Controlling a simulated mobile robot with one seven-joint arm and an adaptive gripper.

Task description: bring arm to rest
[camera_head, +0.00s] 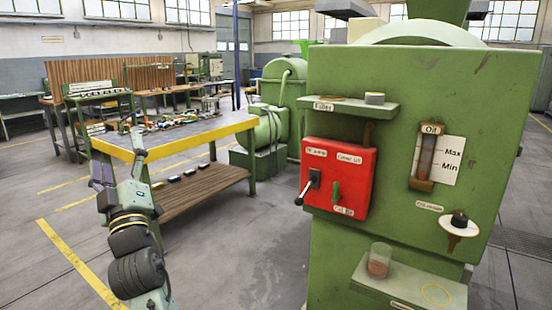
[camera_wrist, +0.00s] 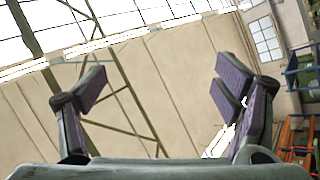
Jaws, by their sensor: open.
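My arm stands raised at the lower left in the head view, apart from the machine and in front of the workbench. My gripper (camera_head: 118,158) points upward at its top end. In the wrist view my gripper (camera_wrist: 160,85) is open, its two fingers wide apart with nothing between them.
A green machine (camera_head: 420,100) with a red control box (camera_head: 338,178), an oil gauge (camera_head: 425,157) and a lower shelf holding a glass cup (camera_head: 379,260) stands at right. A workbench (camera_head: 210,131) with many small items is behind my arm. Grey floor (camera_head: 240,240) lies open between.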

